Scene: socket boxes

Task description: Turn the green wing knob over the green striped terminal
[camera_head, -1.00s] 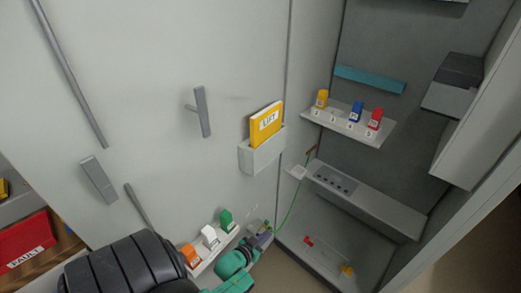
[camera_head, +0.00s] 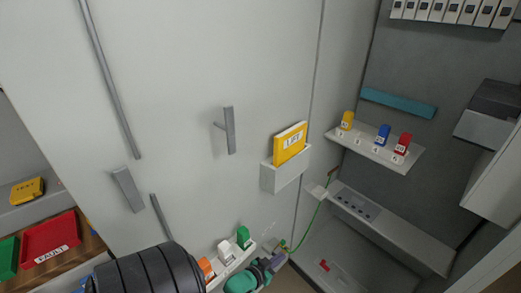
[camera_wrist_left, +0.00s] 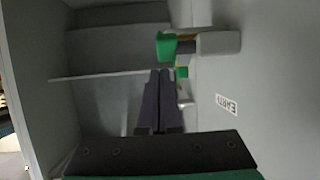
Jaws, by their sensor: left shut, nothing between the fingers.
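My left gripper (camera_head: 277,261) is low in the head view, beside the small green and yellow fitting (camera_head: 284,246) at the lower end of a green cable (camera_head: 308,227). In the left wrist view my left gripper (camera_wrist_left: 160,72) is shut and empty, its fingertips just below a green piece (camera_wrist_left: 166,47) by a grey block (camera_wrist_left: 218,43). A smaller green piece (camera_wrist_left: 182,72) is right of the fingertips. I cannot tell which green piece is the wing knob, nor make out the terminal's stripes. An upside-down EARTH label (camera_wrist_left: 226,105) is on the wall. My right gripper is not in view.
A ledge beside my left gripper bears orange (camera_head: 206,269), white (camera_head: 225,252) and green (camera_head: 243,237) blocks. A yellow book (camera_head: 290,143) stands in a wall pocket (camera_head: 282,177). The open cabinet has a shelf (camera_head: 365,148) with coloured blocks. A red bin (camera_head: 50,238) is at left.

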